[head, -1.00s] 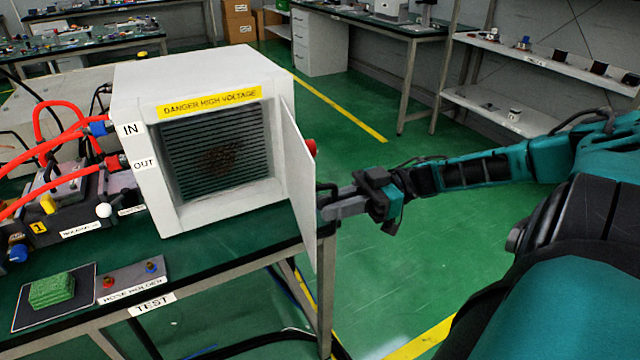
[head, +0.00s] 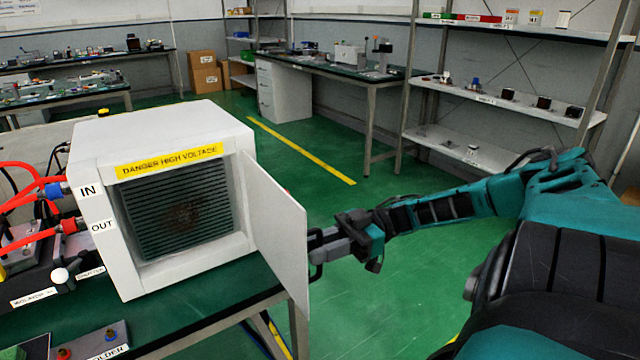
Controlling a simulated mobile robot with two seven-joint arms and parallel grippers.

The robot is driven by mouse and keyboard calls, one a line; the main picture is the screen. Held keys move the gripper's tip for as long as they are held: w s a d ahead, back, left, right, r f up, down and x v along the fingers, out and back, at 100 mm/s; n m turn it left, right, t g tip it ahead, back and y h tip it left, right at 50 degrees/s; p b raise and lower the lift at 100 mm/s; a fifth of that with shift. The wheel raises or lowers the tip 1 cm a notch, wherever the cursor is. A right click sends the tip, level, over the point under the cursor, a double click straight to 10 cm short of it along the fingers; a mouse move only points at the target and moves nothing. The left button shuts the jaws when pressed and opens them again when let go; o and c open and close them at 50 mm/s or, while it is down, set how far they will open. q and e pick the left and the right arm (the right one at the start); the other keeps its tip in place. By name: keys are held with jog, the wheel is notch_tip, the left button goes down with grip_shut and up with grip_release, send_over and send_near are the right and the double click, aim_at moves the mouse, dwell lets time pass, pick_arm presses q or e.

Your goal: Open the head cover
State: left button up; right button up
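The white metal box (head: 88,235) stands on the green-topped table at left, with a yellow "DANGER HIGH VOLTAGE" label (head: 170,160) above a dark louvred panel (head: 178,210). Its white hinged cover (head: 280,235) stands open on the right side, swung outward with its inner face toward me. My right gripper (head: 318,246) is at the outer side of the cover, close to its free edge. The fingertips are partly hidden behind the cover, and whether they grip a dark handle-like part there is unclear. My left gripper is out of view.
Red hoses (head: 25,235) join the box's left side at IN and OUT. A hose holder plate (head: 95,345) lies at the table's front. Green floor (head: 410,280) is open right of the cover. Shelves (head: 500,105) and a bench (head: 340,75) stand behind.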

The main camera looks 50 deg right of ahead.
jog(key=shift+o, duration=0.2)
jog(key=b+v, duration=0.2)
jog(key=v, duration=1.1)
dwell(0.3)
